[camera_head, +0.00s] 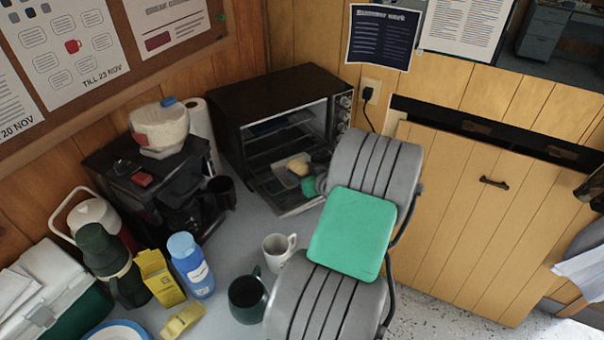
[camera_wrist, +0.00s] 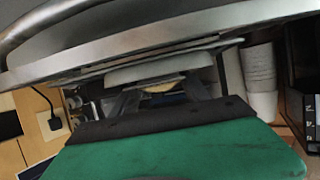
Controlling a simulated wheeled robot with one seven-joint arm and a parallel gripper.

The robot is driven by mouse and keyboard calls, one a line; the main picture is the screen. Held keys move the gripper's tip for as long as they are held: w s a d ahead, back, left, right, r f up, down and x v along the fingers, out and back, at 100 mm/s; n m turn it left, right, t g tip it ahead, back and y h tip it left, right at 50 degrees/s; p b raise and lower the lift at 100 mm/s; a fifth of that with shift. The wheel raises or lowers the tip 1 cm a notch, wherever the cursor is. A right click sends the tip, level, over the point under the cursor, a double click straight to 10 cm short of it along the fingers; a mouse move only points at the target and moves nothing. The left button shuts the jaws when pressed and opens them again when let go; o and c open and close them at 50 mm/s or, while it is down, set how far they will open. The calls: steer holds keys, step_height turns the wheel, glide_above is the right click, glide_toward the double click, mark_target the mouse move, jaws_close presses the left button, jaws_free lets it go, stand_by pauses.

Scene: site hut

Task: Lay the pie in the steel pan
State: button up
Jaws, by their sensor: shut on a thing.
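My gripper (camera_head: 303,174) reaches into the open front of the toaster oven (camera_head: 283,92), partly hidden behind my grey arm in the head view. It is shut on the pie, a small golden-tan piece (camera_head: 299,166). In the wrist view the pie (camera_wrist: 160,87) shows between the dark fingers of my gripper (camera_wrist: 163,95), beyond its green body. A pale grey surface, perhaps the steel pan (camera_wrist: 160,69), lies close by the pie. I cannot tell whether the pie touches it. The pan is not clear in the head view.
The oven door is down, and racks show inside. A white mug (camera_head: 278,248) and a dark green mug (camera_head: 248,298) stand on the counter below my arm. A coffee maker (camera_head: 150,185) and a paper roll (camera_head: 203,130) stand left of the oven. A blue bottle (camera_head: 192,268) stands further left.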

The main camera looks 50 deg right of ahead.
steer(key=shift+f, duration=0.15)
steer(key=o, duration=1.5)
steer(key=shift+c, duration=0.2)
steer(key=shift+r, duration=0.25)
steer(key=shift+s, duration=0.4)
steer(key=v, duration=1.1)
steer(key=shift+r+b, duration=0.2)
steer(key=shift+b, duration=0.25)
